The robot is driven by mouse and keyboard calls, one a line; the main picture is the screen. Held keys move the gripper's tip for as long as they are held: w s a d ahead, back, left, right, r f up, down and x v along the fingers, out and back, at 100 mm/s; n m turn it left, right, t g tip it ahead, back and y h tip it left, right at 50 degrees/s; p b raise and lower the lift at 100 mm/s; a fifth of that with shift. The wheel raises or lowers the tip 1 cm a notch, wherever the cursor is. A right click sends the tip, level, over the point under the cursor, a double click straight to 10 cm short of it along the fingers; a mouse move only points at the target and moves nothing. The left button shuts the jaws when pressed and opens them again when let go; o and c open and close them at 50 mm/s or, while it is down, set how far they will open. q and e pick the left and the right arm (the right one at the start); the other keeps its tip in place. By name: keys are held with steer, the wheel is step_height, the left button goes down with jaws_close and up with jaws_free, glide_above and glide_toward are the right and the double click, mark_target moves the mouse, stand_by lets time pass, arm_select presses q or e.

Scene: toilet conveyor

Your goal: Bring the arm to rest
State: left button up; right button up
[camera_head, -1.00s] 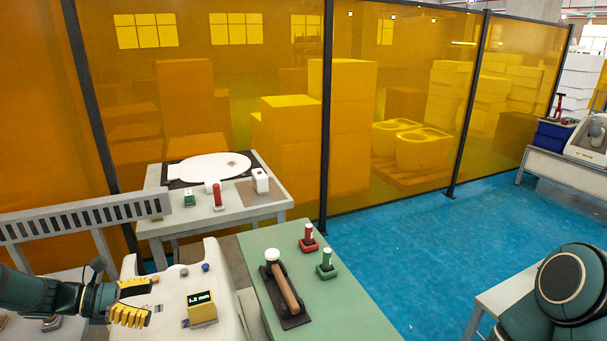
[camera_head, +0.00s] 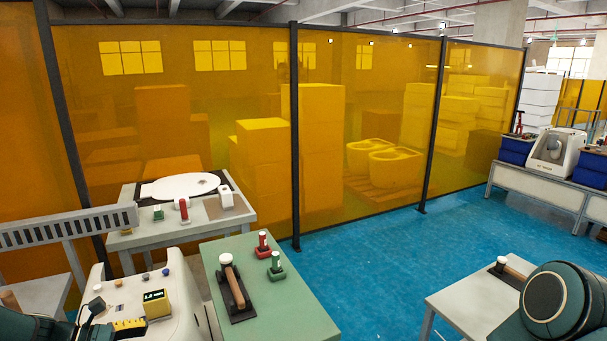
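My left arm (camera_head: 35,328) is dark green and comes in at the bottom left corner. Its gripper (camera_head: 128,327), with yellow fingers, is cut by the bottom edge, beside the white machine (camera_head: 190,322) with the yellow display box (camera_head: 157,303). Only a small part of the fingers shows, so its opening cannot be told. Nothing is visibly held. My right arm (camera_head: 548,305) shows as a rounded dark green link at the bottom right. Its gripper is out of view.
A green table (camera_head: 285,318) holds a wooden-handled tool (camera_head: 235,284) and red (camera_head: 262,244) and green (camera_head: 276,266) stamp-like pieces. A grey table (camera_head: 455,297) stands before my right arm. Orange panels (camera_head: 370,185) close off the back. Blue floor (camera_head: 365,255) is clear between.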

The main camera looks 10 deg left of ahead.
arm_select(q)
steer(key=s+d+f+m+g+y, duration=0.2)
steer(key=d+f+m+g, duration=0.15)
steer(key=d+f, duration=0.45)
steer(key=s+d+f+m+g+y, duration=0.3)
steer(key=d+f+m, duration=0.2)
steer(key=d+f, duration=0.3)
steer(key=s+d+f+m+t+y, duration=0.1)
steer(key=s+d+f+m, duration=0.1)
steer(key=d+m, duration=0.4)
steer(key=s+d+f+m+t+y, duration=0.1)
steer(key=s+d+f+m, duration=0.2)
steer(key=d+m, duration=0.3)
steer(key=shift+s+d+f+m, duration=0.25)
steer(key=shift+s+d+m, duration=0.15)
steer(key=shift+s+m, duration=0.25)
steer(key=shift+a, duration=0.1)
